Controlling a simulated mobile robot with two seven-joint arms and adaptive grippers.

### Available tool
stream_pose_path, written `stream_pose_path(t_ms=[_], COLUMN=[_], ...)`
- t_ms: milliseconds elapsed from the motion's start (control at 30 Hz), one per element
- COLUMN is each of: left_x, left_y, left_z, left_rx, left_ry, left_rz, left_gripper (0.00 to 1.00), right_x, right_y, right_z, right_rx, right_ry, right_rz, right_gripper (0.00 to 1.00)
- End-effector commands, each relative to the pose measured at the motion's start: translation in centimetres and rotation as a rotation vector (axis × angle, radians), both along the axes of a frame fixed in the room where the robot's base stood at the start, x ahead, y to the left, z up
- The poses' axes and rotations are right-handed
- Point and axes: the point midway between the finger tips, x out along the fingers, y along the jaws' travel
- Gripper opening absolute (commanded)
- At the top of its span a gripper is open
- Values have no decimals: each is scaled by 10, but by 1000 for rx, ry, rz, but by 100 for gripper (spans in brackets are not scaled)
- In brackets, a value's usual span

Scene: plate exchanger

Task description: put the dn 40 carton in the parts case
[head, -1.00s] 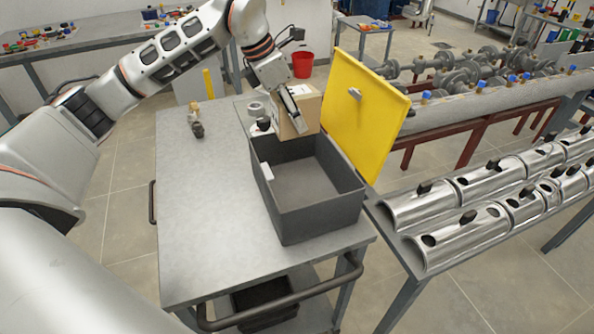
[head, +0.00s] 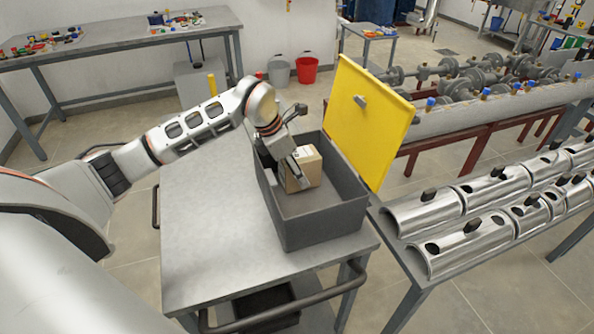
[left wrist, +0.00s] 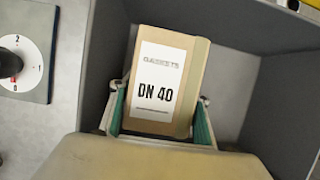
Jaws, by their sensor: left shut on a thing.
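The DN 40 carton (head: 307,166) is a small brown box, held inside the grey parts case (head: 318,235) near its left back part. Its white label with "GASKETS" and "DN 40" faces the left wrist view (left wrist: 157,85). My left gripper (head: 297,180) is shut on the carton, with green-lined fingers on both sides of it in the left wrist view (left wrist: 160,118). I cannot tell whether the carton touches the case floor. The case's yellow lid (head: 368,115) stands open at the right back. My right gripper is not in view.
A dial device (left wrist: 25,65) lies beside the case. A bench with shiny metal half-shells (head: 480,230) stands to the right.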

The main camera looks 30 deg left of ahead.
Motion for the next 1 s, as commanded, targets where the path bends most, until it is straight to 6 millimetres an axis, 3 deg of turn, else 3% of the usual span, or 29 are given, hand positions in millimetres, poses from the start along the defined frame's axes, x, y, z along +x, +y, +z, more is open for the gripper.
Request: stream_pose_path(t_ms=[367,400,767,1000], left_x=[1,0,1,-7], left_y=[0,0,0,10], left_z=[-4,-4,-1,29], left_rx=[1,0,-1,3], left_ry=[-2,-1,-2,-7], left_rz=[1,0,0,2], left_gripper=[23,54,54,54], right_x=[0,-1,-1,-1], right_y=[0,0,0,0], right_z=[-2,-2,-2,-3], right_rx=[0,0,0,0], right_ry=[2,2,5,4], right_rz=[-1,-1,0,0], right_gripper=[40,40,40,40])
